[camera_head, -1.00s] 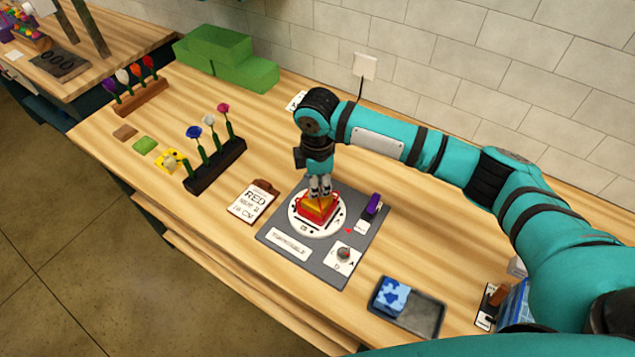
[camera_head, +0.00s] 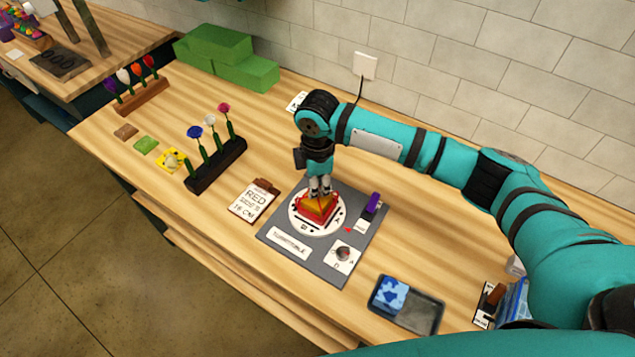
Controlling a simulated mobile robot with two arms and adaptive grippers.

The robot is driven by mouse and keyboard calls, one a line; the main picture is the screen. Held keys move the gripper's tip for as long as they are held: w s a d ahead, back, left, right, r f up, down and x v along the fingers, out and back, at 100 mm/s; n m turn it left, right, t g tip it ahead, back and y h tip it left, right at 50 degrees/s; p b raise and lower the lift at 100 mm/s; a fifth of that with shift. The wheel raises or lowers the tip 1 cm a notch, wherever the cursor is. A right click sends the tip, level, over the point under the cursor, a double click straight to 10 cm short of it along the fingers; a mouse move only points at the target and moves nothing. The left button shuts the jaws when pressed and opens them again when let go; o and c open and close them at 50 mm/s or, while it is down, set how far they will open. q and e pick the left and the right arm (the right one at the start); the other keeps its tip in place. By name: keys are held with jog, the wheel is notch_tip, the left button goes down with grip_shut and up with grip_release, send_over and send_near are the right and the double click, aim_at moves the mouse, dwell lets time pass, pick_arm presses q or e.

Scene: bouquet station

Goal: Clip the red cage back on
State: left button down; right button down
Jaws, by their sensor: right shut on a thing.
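The red cage (camera_head: 313,213) sits on the round white disc (camera_head: 334,222) of the grey turntable base (camera_head: 283,228). An orange-yellow piece (camera_head: 320,203) shows at its top. My right gripper (camera_head: 320,191) points straight down from above and is shut at the top of the red cage. The fingers hide part of the cage, so I cannot tell how it is fastened. My left gripper is not in view.
A dial plate (camera_head: 343,256) and a purple item (camera_head: 373,203) are on the turntable base. A clipboard reading RED (camera_head: 251,203) and a black flower rack (camera_head: 214,167) stand to the left. A dark tray (camera_head: 418,313) with a blue piece lies front right.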

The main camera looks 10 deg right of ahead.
jog(key=shift+p, duration=0.45)
dwell(0.6)
dwell(0.4)
jog(key=c, duration=0.8)
grip_release()
jog(key=shift+c, duration=0.2)
jog(key=shift+r+p, duration=1.3)
jog(key=shift+p, duration=0.15)
jog(key=shift+r, duration=2.15)
